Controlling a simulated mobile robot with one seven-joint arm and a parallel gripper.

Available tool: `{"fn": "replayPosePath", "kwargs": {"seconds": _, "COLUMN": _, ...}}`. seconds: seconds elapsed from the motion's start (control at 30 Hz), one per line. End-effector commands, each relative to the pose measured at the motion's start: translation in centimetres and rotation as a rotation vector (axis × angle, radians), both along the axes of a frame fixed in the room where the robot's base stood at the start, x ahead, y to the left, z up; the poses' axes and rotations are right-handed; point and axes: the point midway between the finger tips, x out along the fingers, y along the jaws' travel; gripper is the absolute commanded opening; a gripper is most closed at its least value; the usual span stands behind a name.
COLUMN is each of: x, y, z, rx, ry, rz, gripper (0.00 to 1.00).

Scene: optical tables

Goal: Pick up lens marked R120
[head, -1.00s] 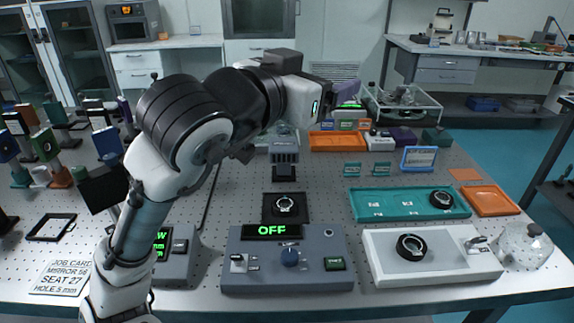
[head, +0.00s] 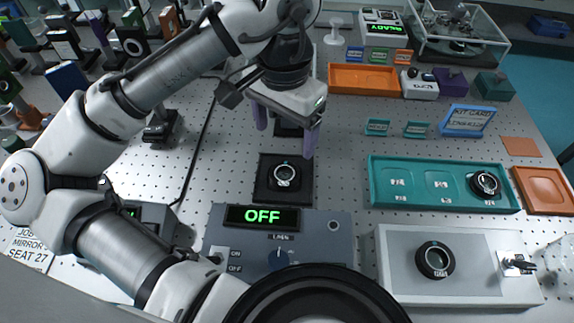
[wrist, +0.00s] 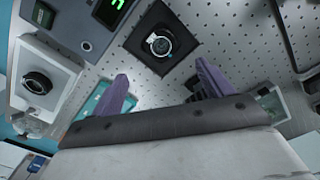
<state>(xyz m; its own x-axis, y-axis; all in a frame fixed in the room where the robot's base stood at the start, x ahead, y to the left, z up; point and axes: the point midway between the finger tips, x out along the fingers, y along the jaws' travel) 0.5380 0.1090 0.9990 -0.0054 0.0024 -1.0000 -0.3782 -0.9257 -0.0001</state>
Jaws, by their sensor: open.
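Three black-rimmed round lenses are in the head view. One lens (head: 285,177) lies on a black square pad (head: 262,195). One lens (head: 485,185) sits at the right end of the teal tray (head: 415,199). One lens (head: 434,260) sits on the white box (head: 395,287). I cannot read R120 on any of them. My gripper (head: 286,132) is open and empty, with purple fingers pointing down, above and just behind the black pad. In the wrist view, the pad's lens (wrist: 159,43) lies beyond the open fingertips (wrist: 162,74); the white box's lens (wrist: 37,83) is at left.
A grey control box with a green OFF display (head: 262,216) stands in front of the pad. Orange trays (head: 363,78) (head: 545,190), a blue-framed card stand (head: 467,120) and small teal signs (head: 377,127) stand right and behind. Mounted optics crowd the left. Perforated table between is free.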

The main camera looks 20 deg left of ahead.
Motion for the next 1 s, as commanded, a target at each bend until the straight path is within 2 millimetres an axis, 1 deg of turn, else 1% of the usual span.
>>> {"fn": "replayPosePath", "kwargs": {"seconds": 0.03, "x": 0.0, "y": 0.0, "z": -1.2, "rx": -0.002, "ry": 0.001, "rz": 0.0, "gripper": 0.79}}
{"fn": "replayPosePath", "kwargs": {"seconds": 0.1, "x": 0.0, "y": 0.0, "z": -2.6, "rx": -0.002, "ry": 0.001, "rz": 0.0, "gripper": 0.79}}
{"fn": "replayPosePath", "kwargs": {"seconds": 0.23, "x": 0.0, "y": 0.0, "z": -4.7, "rx": -0.002, "ry": -0.001, "rz": -0.001, "gripper": 0.79}}
{"fn": "replayPosePath", "kwargs": {"seconds": 0.3, "x": 0.0, "y": 0.0, "z": -5.3, "rx": -0.002, "ry": -0.003, "rz": -0.002, "gripper": 0.79}}
{"fn": "replayPosePath", "kwargs": {"seconds": 0.47, "x": 0.1, "y": 0.0, "z": -6.3, "rx": -0.002, "ry": -0.005, "rz": 0.0, "gripper": 0.79}}
{"fn": "replayPosePath", "kwargs": {"seconds": 0.57, "x": 0.1, "y": 0.1, "z": -7.5, "rx": -0.002, "ry": -0.002, "rz": -0.001, "gripper": 0.79}}
{"fn": "replayPosePath", "kwargs": {"seconds": 0.7, "x": 0.1, "y": 0.1, "z": -9.7, "rx": -0.003, "ry": -0.003, "rz": -0.001, "gripper": 0.79}}
{"fn": "replayPosePath", "kwargs": {"seconds": 0.8, "x": 0.2, "y": 0.1, "z": -10.7, "rx": -0.004, "ry": -0.004, "rz": -0.003, "gripper": 0.79}}
{"fn": "replayPosePath", "kwargs": {"seconds": 1.0, "x": 0.2, "y": 0.1, "z": -11.0, "rx": -0.003, "ry": -0.006, "rz": -0.003, "gripper": 0.79}}
